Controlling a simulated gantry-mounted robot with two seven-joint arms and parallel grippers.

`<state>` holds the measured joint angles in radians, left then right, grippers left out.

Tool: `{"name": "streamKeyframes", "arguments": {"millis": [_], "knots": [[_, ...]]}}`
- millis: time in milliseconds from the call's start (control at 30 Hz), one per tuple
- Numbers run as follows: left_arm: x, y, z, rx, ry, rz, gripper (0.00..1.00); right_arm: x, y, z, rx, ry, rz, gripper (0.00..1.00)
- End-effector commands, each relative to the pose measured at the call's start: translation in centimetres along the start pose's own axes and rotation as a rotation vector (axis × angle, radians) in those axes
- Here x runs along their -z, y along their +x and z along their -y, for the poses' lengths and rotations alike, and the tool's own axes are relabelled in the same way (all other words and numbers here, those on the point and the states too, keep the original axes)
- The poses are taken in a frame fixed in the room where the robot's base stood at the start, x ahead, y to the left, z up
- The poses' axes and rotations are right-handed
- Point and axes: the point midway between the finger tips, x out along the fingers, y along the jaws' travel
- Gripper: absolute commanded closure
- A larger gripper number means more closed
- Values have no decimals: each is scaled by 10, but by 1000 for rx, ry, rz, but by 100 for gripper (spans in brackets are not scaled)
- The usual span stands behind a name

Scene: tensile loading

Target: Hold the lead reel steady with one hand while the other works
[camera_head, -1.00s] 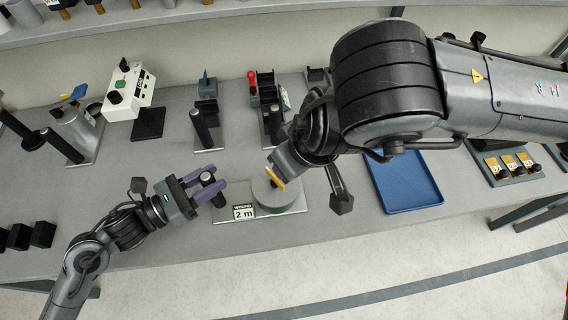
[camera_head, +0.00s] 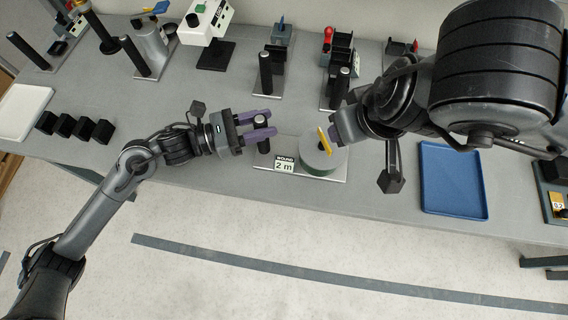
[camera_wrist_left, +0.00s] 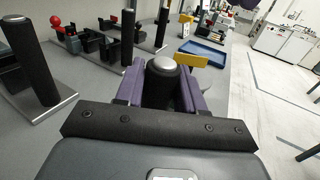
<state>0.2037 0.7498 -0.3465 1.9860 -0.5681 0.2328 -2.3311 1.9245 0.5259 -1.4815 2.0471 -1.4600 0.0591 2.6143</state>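The lead reel (camera_head: 318,162) is a round pale drum with a green side and a yellow crank (camera_head: 323,141) on top. It sits on a grey plate labelled "WOUND 2 m", with a black post (camera_head: 262,126) at the plate's left. My left gripper (camera_head: 260,126) has its purple fingers closed around this silver-topped post; the left wrist view shows the post (camera_wrist_left: 166,80) between them with hardly any gap. My right gripper (camera_head: 332,132) is at the yellow crank, above the drum. Its own arm hides part of its fingers, so its grip is unclear.
A blue tray (camera_head: 452,180) lies to the right. Behind the reel stand black posts on plates (camera_head: 265,72) and a fixture with a red knob (camera_head: 328,34). Black blocks (camera_head: 75,127) and a white tray (camera_head: 22,110) are at left. The bench front edge is close.

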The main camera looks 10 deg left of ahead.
Motion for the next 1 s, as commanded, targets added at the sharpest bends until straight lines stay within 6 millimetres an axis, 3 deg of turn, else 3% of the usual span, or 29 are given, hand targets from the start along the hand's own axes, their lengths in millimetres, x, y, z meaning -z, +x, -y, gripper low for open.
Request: {"name": "streamKeyframes", "arguments": {"millis": [33, 200, 667, 1000], "knots": [[0, 0, 0, 0, 0, 0, 59, 0, 0, 0, 0, 0, 0, 68], [0, 0, 0, 0, 0, 0, 33, 0, 0, 0, 0, 0, 0, 68], [1, -9, 0, -1, -1, -2, 32, 0, 0, 0, 0, 0, 0, 68], [2, -67, 0, 0, -1, -7, 32, 0, 0, 0, 0, 0, 0, 68]]}}
